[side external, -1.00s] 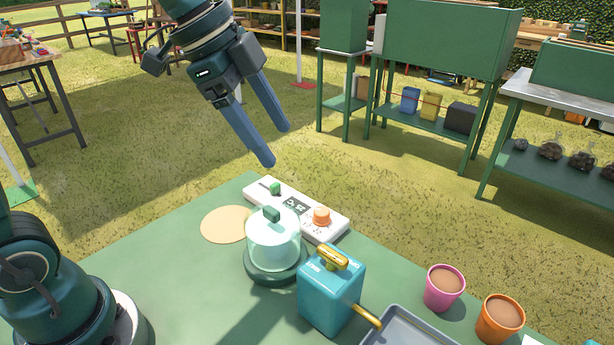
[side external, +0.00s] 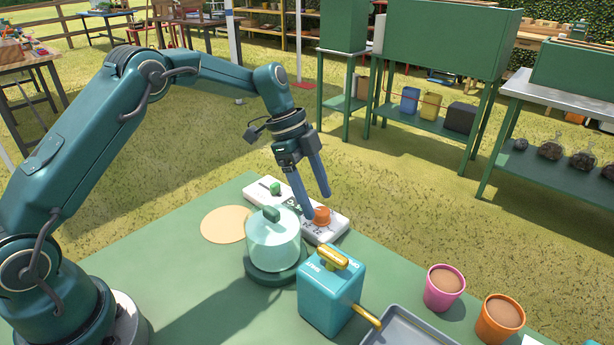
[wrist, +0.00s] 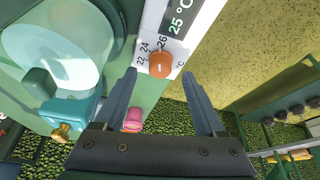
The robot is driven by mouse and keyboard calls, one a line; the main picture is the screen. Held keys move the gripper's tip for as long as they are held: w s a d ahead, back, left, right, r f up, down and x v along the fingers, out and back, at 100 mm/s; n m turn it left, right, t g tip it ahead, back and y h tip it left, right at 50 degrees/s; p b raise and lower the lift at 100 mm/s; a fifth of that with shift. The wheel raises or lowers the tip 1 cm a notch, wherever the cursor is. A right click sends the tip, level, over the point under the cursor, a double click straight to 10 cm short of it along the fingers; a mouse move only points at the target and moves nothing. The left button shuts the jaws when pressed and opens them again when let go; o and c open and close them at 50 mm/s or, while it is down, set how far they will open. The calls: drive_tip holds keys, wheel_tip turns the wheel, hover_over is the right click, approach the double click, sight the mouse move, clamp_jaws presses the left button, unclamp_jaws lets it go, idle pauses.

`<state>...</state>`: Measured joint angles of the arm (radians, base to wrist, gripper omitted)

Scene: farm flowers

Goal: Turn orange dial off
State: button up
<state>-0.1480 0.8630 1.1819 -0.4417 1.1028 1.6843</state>
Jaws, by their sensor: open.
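The orange dial (side external: 321,216) sits on the right part of a white control panel (side external: 337,229) at the table's far edge. In the wrist view the dial (wrist: 160,65) shows beside printed marks 22, 24 and 26, with a light line across its top. A display there reads 25 °C. My gripper (side external: 318,205) is open and points down just above the dial; one finger is near the dial's left side. In the wrist view the dial lies ahead of and between the open fingers (wrist: 160,80). I cannot tell whether a finger touches it.
A glass dome (side external: 272,243) with a green knob stands close in front of the panel. A teal box (side external: 331,297) with a yellow handle and spout stands nearer. Pink (side external: 444,288) and orange (side external: 499,320) pots stand at right.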

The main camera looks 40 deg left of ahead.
sight(322, 215)
drive_tip(key=shift+x, duration=1.2)
clamp_jaws()
